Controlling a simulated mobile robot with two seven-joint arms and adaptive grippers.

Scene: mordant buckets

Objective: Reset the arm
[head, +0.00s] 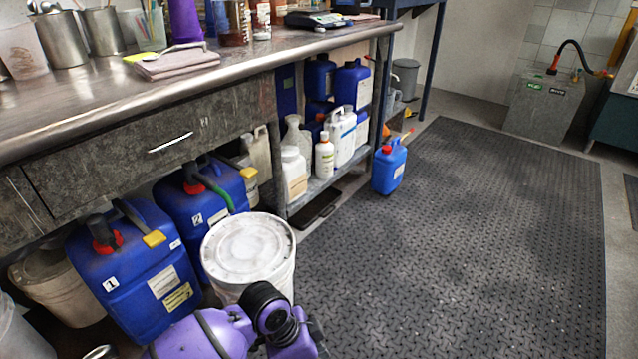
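One of my purple arms enters at the bottom of the head view, in front of a white lidded bucket. Its dark round joint overlaps the bucket's lower front. I cannot tell whether arm and bucket touch. No gripper fingers show for either arm. The white bucket (247,247) stands upright on the floor beside the bench, with its lid on and whitish marks on top.
Large blue canisters (135,275) and (195,205) stand under the metal-topped bench (90,95). A small blue jerrycan (389,168) stands at the edge of the black floor mat (470,230). The mat is clear. A grey box (543,105) stands at the back right.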

